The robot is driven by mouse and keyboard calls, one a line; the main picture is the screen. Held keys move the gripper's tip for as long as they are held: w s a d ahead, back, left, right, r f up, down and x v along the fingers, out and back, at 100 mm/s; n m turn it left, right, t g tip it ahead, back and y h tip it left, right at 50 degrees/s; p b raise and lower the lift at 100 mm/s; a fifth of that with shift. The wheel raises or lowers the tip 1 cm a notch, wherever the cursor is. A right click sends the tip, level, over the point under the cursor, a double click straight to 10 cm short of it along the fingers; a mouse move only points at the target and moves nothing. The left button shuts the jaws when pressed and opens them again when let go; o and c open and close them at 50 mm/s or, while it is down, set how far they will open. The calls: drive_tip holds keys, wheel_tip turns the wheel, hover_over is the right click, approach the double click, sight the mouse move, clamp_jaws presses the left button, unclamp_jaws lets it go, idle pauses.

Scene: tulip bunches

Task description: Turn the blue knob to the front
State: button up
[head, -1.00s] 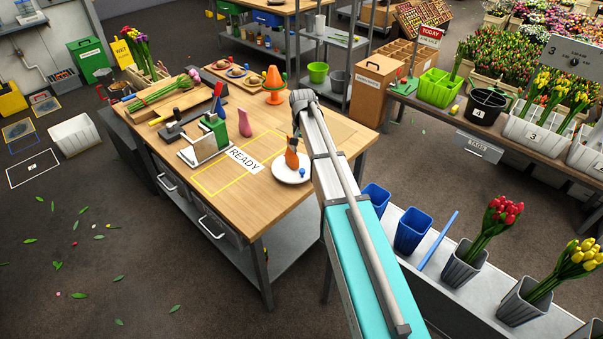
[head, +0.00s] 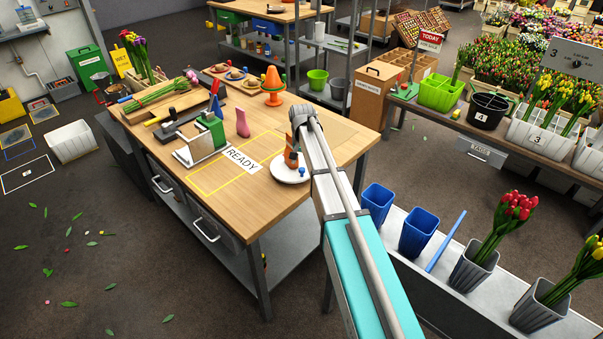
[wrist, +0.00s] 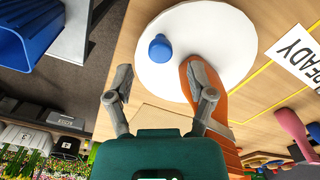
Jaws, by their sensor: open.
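The blue knob (wrist: 159,48) sits on a white round plate (wrist: 225,45) in the wrist view; in the head view it shows small (head: 302,172) at the plate's right side. An orange upright piece (wrist: 225,106) stands on the plate beside the knob. My gripper (wrist: 163,92) is open and empty, its fingers spread on either side of the picture's middle, with the knob beyond them. The right finger overlaps the orange piece in the wrist view; I cannot tell whether they touch. In the head view my arm's end hides part of the orange piece.
The wooden table (head: 320,135) has a yellow-outlined area with a READY label (head: 242,159). Blue pots (head: 418,232) stand on a lower shelf at right.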

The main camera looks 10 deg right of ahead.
sight(302, 169)
drive_tip(key=shift+f+b, duration=1.35)
drive_tip(key=shift+f, duration=0.35)
clamp_jaws()
